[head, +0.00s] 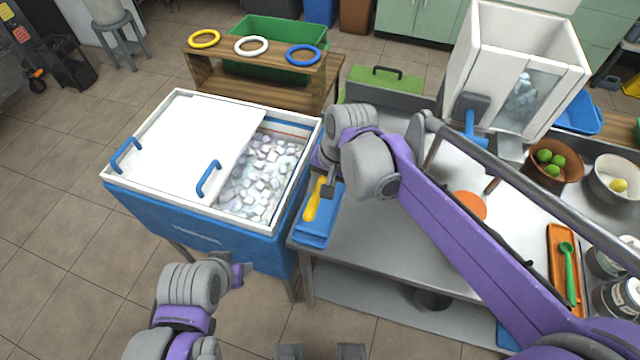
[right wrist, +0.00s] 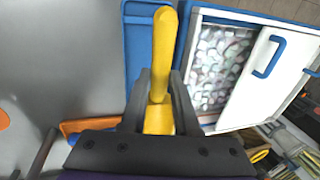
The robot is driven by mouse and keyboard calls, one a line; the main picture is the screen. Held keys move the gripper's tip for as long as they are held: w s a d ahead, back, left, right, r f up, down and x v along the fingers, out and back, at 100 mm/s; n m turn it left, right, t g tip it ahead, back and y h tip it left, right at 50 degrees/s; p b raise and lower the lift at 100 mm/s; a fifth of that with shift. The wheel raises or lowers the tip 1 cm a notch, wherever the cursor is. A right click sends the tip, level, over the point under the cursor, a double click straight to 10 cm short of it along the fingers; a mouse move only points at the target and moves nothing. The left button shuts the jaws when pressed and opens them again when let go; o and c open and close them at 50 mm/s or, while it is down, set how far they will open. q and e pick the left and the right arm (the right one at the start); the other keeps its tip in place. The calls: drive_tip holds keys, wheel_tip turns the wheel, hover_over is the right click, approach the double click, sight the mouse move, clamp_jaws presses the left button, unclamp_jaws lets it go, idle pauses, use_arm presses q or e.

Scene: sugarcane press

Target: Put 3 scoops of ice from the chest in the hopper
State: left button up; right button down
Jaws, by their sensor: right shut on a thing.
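The ice chest (head: 112,181) is blue with a white rim. Its white lid (head: 185,140) covers the left part, and ice cubes (head: 262,178) show in the uncovered right part; the ice also shows in the right wrist view (right wrist: 215,65). My right gripper (head: 327,188) is shut on the yellow scoop handle (head: 314,203), over the blue mat beside the chest. The handle stands between the fingers in the right wrist view (right wrist: 164,50); the scoop's bowl cannot be made out. The white hopper (head: 475,65) has a clear front with ice behind it. My left gripper (head: 243,275) is low in front of the chest.
My right arm crosses above the table. Bowls of limes (head: 553,172) and a lemon (head: 619,186), and an orange tray (head: 562,240) with a green spoon, stand at the right. A wooden rack (head: 210,61) with rings is behind the chest.

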drive_tip(key=shift+s+f+b, duration=0.1)
drive_tip(key=shift+f+b, duration=0.35)
drive_tip(key=shift+f, duration=0.35)
wheel_tip(320, 180, down, 6)
drive_tip(key=b, duration=0.4)
drive_tip(key=shift+r, duration=0.1)
